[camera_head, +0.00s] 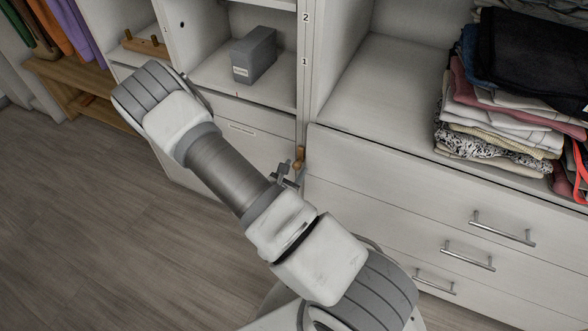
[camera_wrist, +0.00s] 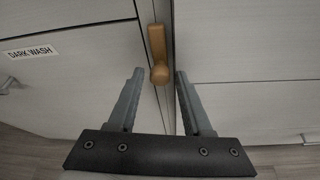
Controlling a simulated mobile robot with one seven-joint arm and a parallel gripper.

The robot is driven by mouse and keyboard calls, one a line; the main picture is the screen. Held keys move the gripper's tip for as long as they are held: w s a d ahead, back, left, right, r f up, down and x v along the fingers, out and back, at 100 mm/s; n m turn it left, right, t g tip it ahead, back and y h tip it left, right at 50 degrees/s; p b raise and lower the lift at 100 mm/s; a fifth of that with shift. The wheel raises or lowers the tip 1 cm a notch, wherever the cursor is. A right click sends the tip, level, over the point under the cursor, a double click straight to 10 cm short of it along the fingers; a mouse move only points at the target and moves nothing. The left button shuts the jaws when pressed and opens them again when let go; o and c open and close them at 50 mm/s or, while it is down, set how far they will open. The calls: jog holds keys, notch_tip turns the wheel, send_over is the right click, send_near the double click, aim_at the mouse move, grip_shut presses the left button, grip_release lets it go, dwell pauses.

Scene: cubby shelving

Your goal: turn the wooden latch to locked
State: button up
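The wooden latch (camera_wrist: 158,52) is a tan upright bar with a rounded knob at its lower end, mounted at the seam between a door on the left and the drawer unit on the right. In the head view the latch (camera_head: 299,157) shows as a small tan piece just beyond my gripper (camera_head: 291,178), which is partly hidden by my arm. In the wrist view my gripper (camera_wrist: 157,75) has its fingers spread apart, with the latch's knob ahead between them. I cannot tell whether a finger touches it.
A door labelled "DARK WASH" (camera_wrist: 70,75) lies left of the latch. Drawers with metal handles (camera_head: 467,256) are to the right, below folded clothes (camera_head: 500,110). A grey box (camera_head: 254,56) sits in a cubby above. Wooden floor (camera_head: 80,220) is open at left.

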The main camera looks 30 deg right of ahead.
grip_shut()
jog(key=n+p, duration=0.1)
jog(key=n+g+h+p, duration=0.1)
jog(key=p, duration=0.1)
jog(key=shift+w+a+r+n, duration=0.1)
jog(key=shift+a+r+n, duration=0.1)
jog(key=shift+n, duration=0.1)
jog(key=n+g+h, duration=0.1)
jog(key=n+g+p, duration=0.1)
jog(key=n, duration=0.1)
jog(key=shift+w+a+f+h, duration=0.15)
jog(key=shift+f+h, duration=0.1)
jog(key=shift+h, duration=0.15)
jog(key=n+h, duration=0.1)
jog(key=n, duration=0.1)
jog(key=n+g+h, duration=0.1)
jog(key=n, duration=0.1)
jog(key=shift+w+f, duration=0.1)
jog(key=shift+f, duration=0.2)
jog(key=shift+f+n+h+b, duration=0.1)
jog(key=shift+n+h+b, duration=0.7)
jog(key=shift+n, duration=0.9)
